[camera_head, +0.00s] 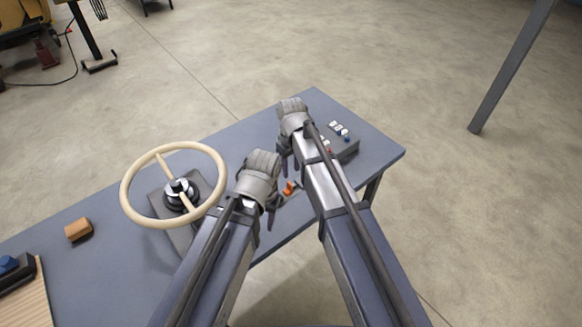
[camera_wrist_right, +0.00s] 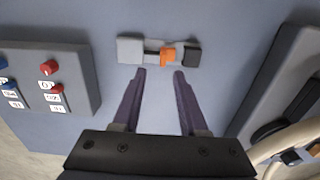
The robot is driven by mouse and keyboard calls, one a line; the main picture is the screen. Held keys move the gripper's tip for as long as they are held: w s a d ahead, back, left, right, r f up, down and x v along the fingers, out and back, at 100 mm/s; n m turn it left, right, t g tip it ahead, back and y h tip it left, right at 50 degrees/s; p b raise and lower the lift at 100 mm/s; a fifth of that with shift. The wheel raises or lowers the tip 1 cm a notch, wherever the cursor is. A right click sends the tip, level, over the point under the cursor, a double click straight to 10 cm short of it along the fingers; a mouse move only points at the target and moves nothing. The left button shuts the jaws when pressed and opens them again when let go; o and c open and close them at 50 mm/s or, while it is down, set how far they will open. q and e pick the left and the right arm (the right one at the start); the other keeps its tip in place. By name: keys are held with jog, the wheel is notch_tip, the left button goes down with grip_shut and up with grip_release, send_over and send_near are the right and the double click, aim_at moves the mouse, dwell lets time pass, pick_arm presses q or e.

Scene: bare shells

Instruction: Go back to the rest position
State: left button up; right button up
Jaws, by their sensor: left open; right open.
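My right gripper (camera_head: 288,158) hangs over the table in the head view, beside the control box. In the right wrist view my right gripper (camera_wrist_right: 160,72) is open, with nothing between its fingers. Just beyond its fingertips lies a small grey fixture (camera_wrist_right: 130,50) with an orange part (camera_wrist_right: 168,55) and a black end. My left gripper (camera_head: 266,212) is lower in the head view, between the steering wheel and the orange part (camera_head: 289,188). It is open, and its fingers are partly hidden by its own wrist.
A blue-grey table (camera_head: 120,275) carries a cream steering wheel (camera_head: 216,163), an orange-brown block (camera_head: 78,229) and a wooden board (camera_head: 30,300) at left. A control box (camera_head: 347,149) with switches and knobs stands at right. A grey post (camera_head: 510,70) stands on the open floor.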

jog(key=shift+r, duration=0.55)
